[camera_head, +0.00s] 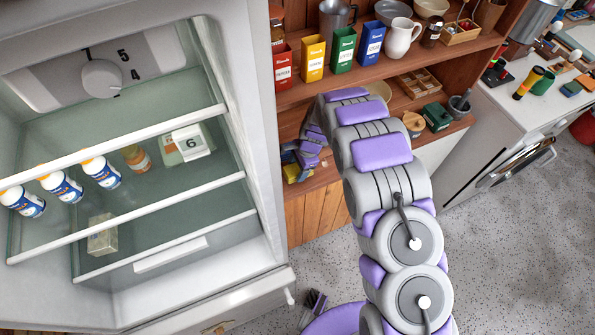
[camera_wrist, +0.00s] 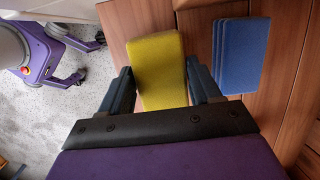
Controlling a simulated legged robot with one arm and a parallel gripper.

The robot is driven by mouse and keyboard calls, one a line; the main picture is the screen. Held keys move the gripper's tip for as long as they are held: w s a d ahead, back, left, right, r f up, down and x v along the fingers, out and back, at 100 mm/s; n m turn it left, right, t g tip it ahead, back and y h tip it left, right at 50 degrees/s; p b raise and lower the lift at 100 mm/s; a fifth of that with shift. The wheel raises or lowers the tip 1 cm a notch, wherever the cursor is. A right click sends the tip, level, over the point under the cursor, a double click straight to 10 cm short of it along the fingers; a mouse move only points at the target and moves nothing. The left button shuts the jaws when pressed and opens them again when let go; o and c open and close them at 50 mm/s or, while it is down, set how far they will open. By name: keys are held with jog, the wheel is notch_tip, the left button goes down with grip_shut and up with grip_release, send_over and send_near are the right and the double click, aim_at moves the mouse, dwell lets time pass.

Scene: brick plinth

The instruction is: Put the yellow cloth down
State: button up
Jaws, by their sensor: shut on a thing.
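The yellow cloth (camera_wrist: 157,60) is a flat folded block between the two dark fingers of my gripper (camera_wrist: 159,72) in the wrist view. My gripper is shut on it, and its far end sticks out past the fingertips over brown wood. I cannot tell whether the cloth touches the wood. In the head view, a small part of the yellow cloth (camera_head: 291,172) shows below my gripper (camera_head: 297,163) by the lower wooden shelf. My arm and gripper hide the rest.
A stack of blue cloths (camera_wrist: 240,56) lies on the wood close right of the yellow cloth. An open fridge (camera_head: 262,150) stands left of my arm. Coloured boxes (camera_head: 343,50) and a white jug (camera_head: 402,40) stand on the upper shelf. A green item (camera_head: 436,117) sits lower right.

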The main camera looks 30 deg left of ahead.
jog(key=shift+d+f, duration=0.2)
jog(key=shift+f, duration=0.35)
jog(key=shift+d+f, duration=0.15)
jog(key=shift+f, duration=0.35)
jog(key=shift+d+r, duration=0.15)
jog(key=o, duration=0.8)
jog(key=shift+c, duration=0.2)
jog(key=o, duration=0.4)
jog(key=shift+a+f, duration=0.2)
jog(key=shift+a, duration=0.1)
jog(key=shift+o, duration=0.2)
jog(key=shift+d+r, duration=0.15)
jog(key=shift+r, duration=0.05)
jog(key=p+v, duration=0.2)
jog(key=v, duration=1)
